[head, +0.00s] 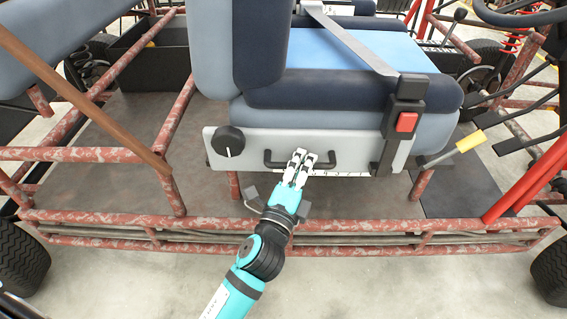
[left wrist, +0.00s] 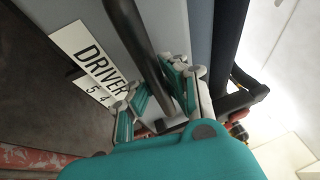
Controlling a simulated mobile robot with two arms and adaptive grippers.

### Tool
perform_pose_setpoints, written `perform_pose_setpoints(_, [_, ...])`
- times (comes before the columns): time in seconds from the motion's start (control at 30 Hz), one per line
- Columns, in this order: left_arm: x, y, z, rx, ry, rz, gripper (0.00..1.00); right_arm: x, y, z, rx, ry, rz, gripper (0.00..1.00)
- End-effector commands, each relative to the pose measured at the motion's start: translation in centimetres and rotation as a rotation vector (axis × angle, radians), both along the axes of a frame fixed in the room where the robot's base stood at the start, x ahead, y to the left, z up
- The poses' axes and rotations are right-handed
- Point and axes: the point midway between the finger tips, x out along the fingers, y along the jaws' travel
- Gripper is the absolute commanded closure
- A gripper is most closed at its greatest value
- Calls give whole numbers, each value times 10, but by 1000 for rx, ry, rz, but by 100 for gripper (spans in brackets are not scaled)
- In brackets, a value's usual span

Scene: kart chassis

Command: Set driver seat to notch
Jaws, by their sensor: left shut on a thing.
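The driver seat (head: 350,95) is blue, light and dark, with a grey side panel (head: 360,146) facing me. A black bar handle (head: 272,160) sticks out from the panel; it also shows in the left wrist view (left wrist: 135,35). My left gripper (head: 302,160) is shut on this handle, its fingers on both sides of the bar in the left wrist view (left wrist: 157,88). A white scale strip (head: 345,174) runs along the panel's bottom edge, partly hidden by the gripper. The left wrist view shows a DRIVER label (left wrist: 88,52) and the numbers 5 and 4 (left wrist: 96,94). The pointer is not clear.
A black dial (head: 230,141) is on the panel's left. A belt buckle with a red button (head: 407,122) and a yellow-handled lever (head: 470,141) are at the right. Rusty red frame tubes (head: 350,226) run below and left of the seat. The floor pan (head: 120,190) is bare at left.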

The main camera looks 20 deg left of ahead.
Motion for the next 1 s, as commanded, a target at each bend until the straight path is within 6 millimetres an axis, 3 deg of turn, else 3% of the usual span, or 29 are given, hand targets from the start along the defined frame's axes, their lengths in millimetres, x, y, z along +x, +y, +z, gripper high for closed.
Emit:
perform_pose_setpoints(0.03, [0, -13, -5, -2, 6, -15, 100, 0, 0, -2, 0, 0, 0, 100])
perform_pose_setpoints(0.1, [1, -17, -5, 3, 7, -16, 100, 0, 0, -2, 0, 0, 0, 100])
perform_pose_setpoints(0.37, [0, -17, -7, 6, 11, -15, 100, 0, -1, -2, -2, 0, -1, 100])
perform_pose_setpoints(0.4, [0, -17, -7, 6, 11, -15, 90, 0, -1, -2, -2, 0, -1, 100])
perform_pose_setpoints(0.63, [1, -15, -5, 4, 9, -11, 62, 0, -1, -2, -2, 0, -1, 100])
perform_pose_setpoints(1.0, [-8, -13, -6, 0, 9, -9, 62, 1, 0, -1, 0, -3, -1, 100])
